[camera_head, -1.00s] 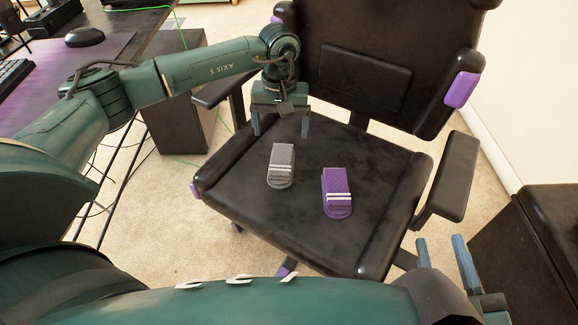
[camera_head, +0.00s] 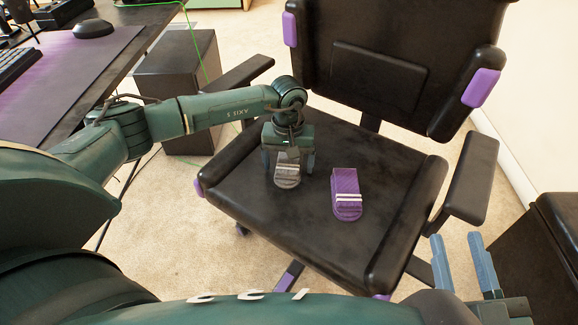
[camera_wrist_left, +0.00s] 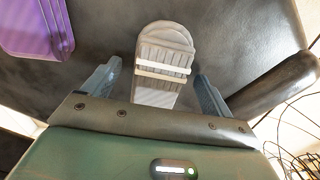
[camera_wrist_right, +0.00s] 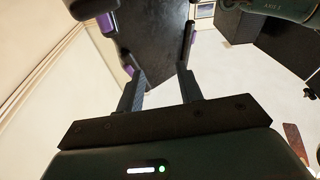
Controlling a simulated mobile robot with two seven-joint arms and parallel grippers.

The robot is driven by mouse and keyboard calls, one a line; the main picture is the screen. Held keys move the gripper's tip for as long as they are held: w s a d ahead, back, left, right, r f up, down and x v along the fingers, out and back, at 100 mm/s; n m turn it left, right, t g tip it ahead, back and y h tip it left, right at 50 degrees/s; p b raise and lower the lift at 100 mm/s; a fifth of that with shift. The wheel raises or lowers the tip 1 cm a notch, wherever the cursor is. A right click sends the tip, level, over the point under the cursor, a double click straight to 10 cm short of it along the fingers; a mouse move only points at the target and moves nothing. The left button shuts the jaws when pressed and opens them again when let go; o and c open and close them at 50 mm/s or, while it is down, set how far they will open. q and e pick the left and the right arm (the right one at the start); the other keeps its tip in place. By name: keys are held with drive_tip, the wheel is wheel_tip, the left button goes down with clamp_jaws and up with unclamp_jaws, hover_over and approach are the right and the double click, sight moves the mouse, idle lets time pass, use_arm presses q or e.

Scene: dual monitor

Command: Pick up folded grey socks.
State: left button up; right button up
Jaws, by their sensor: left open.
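The folded grey socks (camera_head: 287,178) with pale stripes lie on the black chair seat (camera_head: 300,240); their far part is hidden by my left gripper in the head view. My left gripper (camera_head: 290,172) is open, low over the socks, with one finger on either side. In the left wrist view the grey socks (camera_wrist_left: 164,60) lie between and ahead of the open fingers, with gaps on both sides. My right gripper (camera_head: 464,262) is open and empty, to the right of the chair; its fingers also show apart in the right wrist view (camera_wrist_right: 160,88).
Folded purple socks (camera_head: 346,192) lie on the seat right of the grey ones. Armrests (camera_head: 474,178) and the tall backrest (camera_head: 390,70) border the seat. A desk with a purple mat (camera_head: 75,62) is at left, a dark cabinet (camera_head: 545,240) at right.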

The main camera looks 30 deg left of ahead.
use_arm(q)
drive_tip(key=shift+r, duration=0.1)
drive_tip(key=c, duration=1.1)
drive_tip(key=shift+o, duration=0.2)
